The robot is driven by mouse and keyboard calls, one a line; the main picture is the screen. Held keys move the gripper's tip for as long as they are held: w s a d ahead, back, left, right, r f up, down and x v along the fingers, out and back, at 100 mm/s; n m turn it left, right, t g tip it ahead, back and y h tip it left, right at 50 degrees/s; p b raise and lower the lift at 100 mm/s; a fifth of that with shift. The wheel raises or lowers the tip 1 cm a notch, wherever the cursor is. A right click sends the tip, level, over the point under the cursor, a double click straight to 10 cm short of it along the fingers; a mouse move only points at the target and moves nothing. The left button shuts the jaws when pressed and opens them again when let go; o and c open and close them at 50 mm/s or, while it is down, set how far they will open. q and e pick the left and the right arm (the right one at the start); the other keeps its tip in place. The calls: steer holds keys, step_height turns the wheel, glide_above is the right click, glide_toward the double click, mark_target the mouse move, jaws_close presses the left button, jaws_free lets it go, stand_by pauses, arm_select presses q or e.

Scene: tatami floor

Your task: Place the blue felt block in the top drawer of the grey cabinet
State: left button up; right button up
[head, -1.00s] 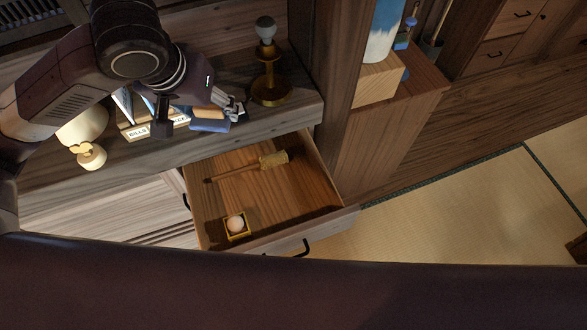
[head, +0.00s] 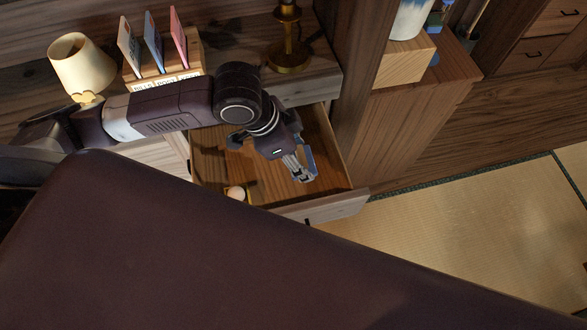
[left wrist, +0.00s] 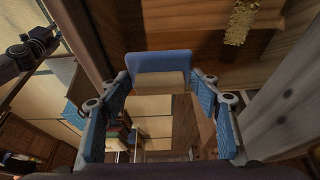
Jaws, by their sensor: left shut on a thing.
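The blue felt block (head: 310,160) has a blue side and a pale wooden-looking side. My left gripper (head: 300,172) is shut on it and holds it over the open top drawer (head: 338,203) of the grey cabinet (head: 308,88). In the left wrist view the block (left wrist: 160,62) sits across the two fingertips of my left gripper (left wrist: 160,85). My left arm hides part of the drawer. A dark jointed part at the left edge of the wrist view may be my right gripper; its jaws are unclear.
A lamp (head: 82,65), a file holder (head: 190,72) and a brass stand (head: 288,55) are on the cabinet top. Tatami lies clear at right.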

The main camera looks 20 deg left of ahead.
mark_target(304, 185)
arm_select(q)
step_height(304, 185, down, 13)
steer(key=shift+f, duration=0.2)
steer(key=shift+f, duration=0.1)
steer(key=o, duration=1.1)
steer(key=v, duration=1.2)
steer(key=shift+r, duration=0.25)
